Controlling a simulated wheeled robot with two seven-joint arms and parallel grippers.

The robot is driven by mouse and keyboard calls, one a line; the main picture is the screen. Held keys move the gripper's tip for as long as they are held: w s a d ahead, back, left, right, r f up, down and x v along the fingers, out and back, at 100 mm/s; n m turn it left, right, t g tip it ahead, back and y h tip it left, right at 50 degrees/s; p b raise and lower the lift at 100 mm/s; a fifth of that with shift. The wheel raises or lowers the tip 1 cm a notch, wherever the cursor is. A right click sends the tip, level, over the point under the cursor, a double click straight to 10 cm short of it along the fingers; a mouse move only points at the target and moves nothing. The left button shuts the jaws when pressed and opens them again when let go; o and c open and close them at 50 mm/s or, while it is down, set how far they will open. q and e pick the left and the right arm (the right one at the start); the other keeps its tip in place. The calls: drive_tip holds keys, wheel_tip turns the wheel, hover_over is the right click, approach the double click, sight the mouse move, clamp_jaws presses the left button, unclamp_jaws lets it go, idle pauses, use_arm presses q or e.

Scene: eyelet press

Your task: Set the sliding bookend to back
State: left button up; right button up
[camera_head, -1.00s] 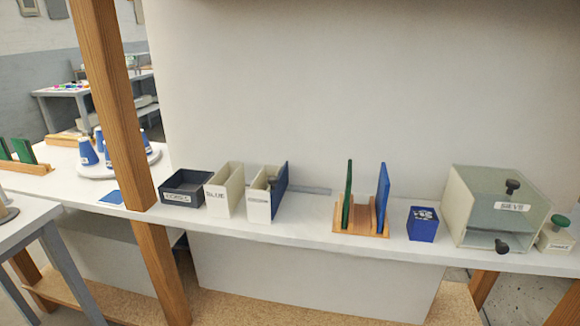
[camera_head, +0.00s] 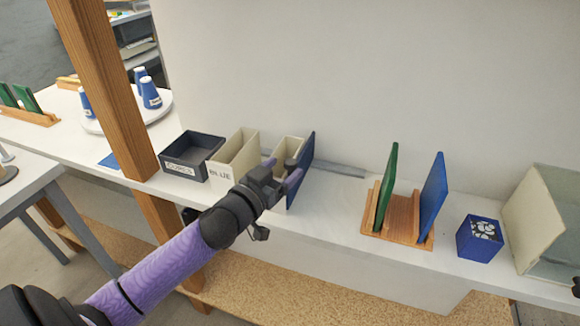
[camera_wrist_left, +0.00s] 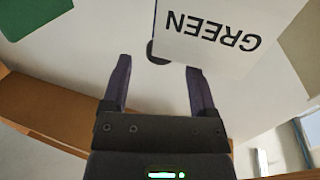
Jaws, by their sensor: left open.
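A blue upright panel (camera_head: 303,158) stands at the right side of a cream file box (camera_head: 288,146). A low grey rail (camera_head: 342,168) runs right from behind it along the wall, so this panel seems to be the sliding bookend. My left gripper (camera_head: 283,171) is open in front of the box and the panel and hides their lower fronts. In the left wrist view, the open fingers (camera_wrist_left: 157,80) point at a white face labelled GREEN (camera_wrist_left: 215,38) and a small dark round knob (camera_wrist_left: 156,51). Nothing shows between the fingers.
A dark tray (camera_head: 190,160) and a cream box labelled BLUE (camera_head: 233,160) stand left of the panel. A wooden rack (camera_head: 400,218) with green and blue boards, a blue cube (camera_head: 479,238) and a clear-fronted case (camera_head: 545,220) stand right. A wooden post (camera_head: 105,90) rises at left.

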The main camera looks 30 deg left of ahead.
use_arm(q)
drive_tip(key=shift+w, duration=1.15)
clamp_jaws()
idle(0.5)
